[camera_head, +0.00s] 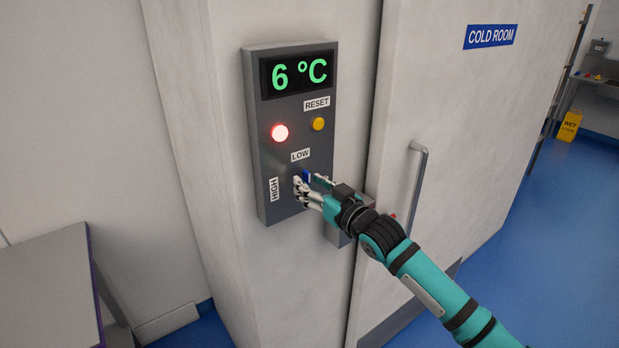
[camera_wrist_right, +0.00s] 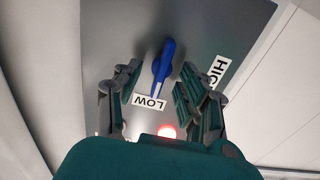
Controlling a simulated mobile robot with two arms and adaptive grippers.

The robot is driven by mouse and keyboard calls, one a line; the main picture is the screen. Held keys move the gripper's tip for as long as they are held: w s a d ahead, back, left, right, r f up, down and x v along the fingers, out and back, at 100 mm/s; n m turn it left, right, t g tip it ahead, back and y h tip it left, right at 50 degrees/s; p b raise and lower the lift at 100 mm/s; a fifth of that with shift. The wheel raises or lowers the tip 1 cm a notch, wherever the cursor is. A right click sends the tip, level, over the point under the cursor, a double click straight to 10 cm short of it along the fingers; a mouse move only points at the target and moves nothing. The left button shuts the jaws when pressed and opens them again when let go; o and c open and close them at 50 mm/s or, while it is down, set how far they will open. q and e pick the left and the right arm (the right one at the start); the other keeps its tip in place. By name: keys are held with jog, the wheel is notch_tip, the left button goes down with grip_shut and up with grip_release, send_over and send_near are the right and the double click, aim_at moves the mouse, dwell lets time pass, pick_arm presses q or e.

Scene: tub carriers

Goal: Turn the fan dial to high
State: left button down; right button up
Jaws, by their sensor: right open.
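The fan dial (camera_wrist_right: 165,58) is a blue knob on the grey control panel (camera_head: 262,150). In the right wrist view its narrow end points at the LOW label (camera_wrist_right: 150,102); the HIGH label (camera_wrist_right: 219,70) lies off to one side. In the head view only a bit of the blue dial (camera_head: 306,176) shows past the fingers. My right gripper (camera_head: 307,184) is at the panel, below the LOW label (camera_head: 300,155) and right of the HIGH label (camera_head: 274,189). Its fingers (camera_wrist_right: 161,75) are open, one on each side of the dial, with visible gaps. My left gripper is out of view.
The panel also has a 6 °C display (camera_head: 298,74), a lit red lamp (camera_head: 280,132) and a yellow RESET button (camera_head: 318,124). A cold room door handle (camera_head: 417,185) stands out to the right. A grey table (camera_head: 50,280) is at lower left.

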jog(key=shift+w+a, duration=0.3)
grip_shut()
